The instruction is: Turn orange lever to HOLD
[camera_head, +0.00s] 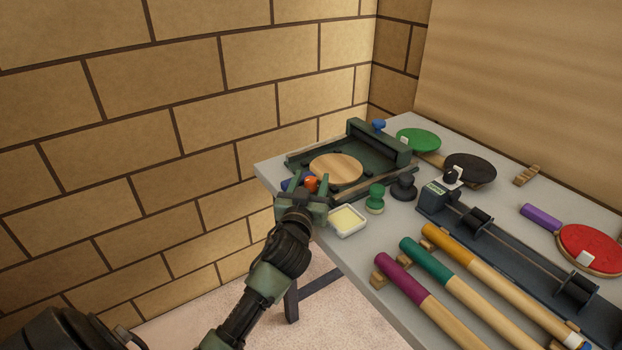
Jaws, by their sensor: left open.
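The orange lever (311,184) shows as a small orange knob at the near left edge of a dark green fixture (372,159). The fixture holds a round wooden disc (337,168). My left gripper (303,194) is open at this near edge, just in front of the orange knob, and partly hides it. I cannot tell whether the fingers touch it. A blue part shows just left of the knob, partly hidden. No HOLD marking is readable. My right gripper is out of view.
A white tray (346,233) with a yellow block, a green knob-topped piece (375,198) and a black one (404,185) stand close right of my gripper. Paddles, a dark rail device (520,257) and coloured-grip handles fill the table's right. A brick wall stands left.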

